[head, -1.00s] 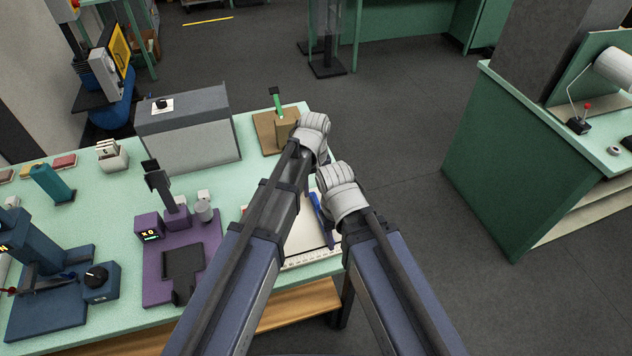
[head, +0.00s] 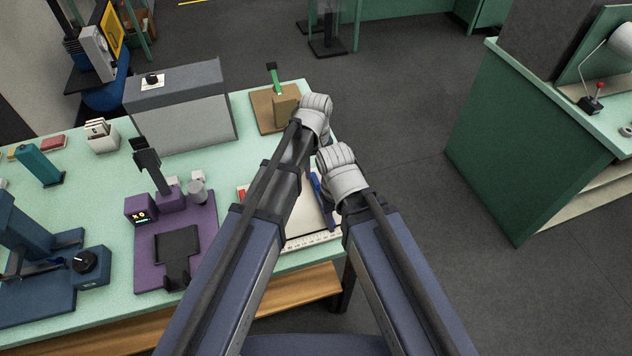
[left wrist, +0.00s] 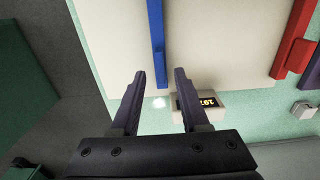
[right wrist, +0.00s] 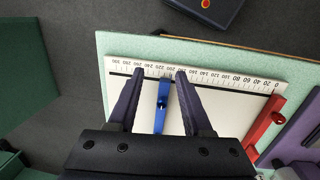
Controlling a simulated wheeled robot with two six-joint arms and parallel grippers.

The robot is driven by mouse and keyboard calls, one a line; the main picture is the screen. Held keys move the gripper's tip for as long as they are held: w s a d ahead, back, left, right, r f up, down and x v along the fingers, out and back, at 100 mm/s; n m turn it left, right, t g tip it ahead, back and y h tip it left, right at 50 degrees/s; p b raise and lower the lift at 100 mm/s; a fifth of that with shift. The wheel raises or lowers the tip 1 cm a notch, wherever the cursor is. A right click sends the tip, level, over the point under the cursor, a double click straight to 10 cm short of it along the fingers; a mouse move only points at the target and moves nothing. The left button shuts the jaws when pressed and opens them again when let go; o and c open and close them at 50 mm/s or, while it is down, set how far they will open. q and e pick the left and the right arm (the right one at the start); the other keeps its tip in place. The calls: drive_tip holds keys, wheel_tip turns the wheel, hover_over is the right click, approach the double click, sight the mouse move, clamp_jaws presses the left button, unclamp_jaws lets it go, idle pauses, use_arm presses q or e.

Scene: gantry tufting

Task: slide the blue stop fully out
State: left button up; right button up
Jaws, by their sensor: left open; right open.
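The blue stop (head: 321,196) is a narrow bar lying across the white board (head: 311,241), partly hidden by my arms in the head view. In the left wrist view the blue stop (left wrist: 156,35) runs down toward the gap between the open fingers of my left gripper (left wrist: 158,75). In the right wrist view the stop (right wrist: 162,105), with a dark knob, lies between the open fingers of my right gripper (right wrist: 159,75), near the printed scale (right wrist: 215,75). I cannot tell whether any finger touches it. The fingertips are hidden in the head view.
A red stop (right wrist: 265,128) lies at the board's zero end. A small lit display (left wrist: 208,101) stands beside the board. A purple device (head: 190,240), a grey box (head: 182,110) and a wooden block (head: 285,108) share the green table. Floor is open to the right.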

sight(316, 178)
use_arm(q)
wheel_tip(316, 178, down, 3)
drive_tip(key=shift+f+b, duration=0.15)
drive_tip(key=shift+b, duration=1)
use_arm(e)
wheel_tip(316, 178, down, 3)
drive_tip(key=shift+f, duration=0.2)
use_arm(q)
clamp_jaws()
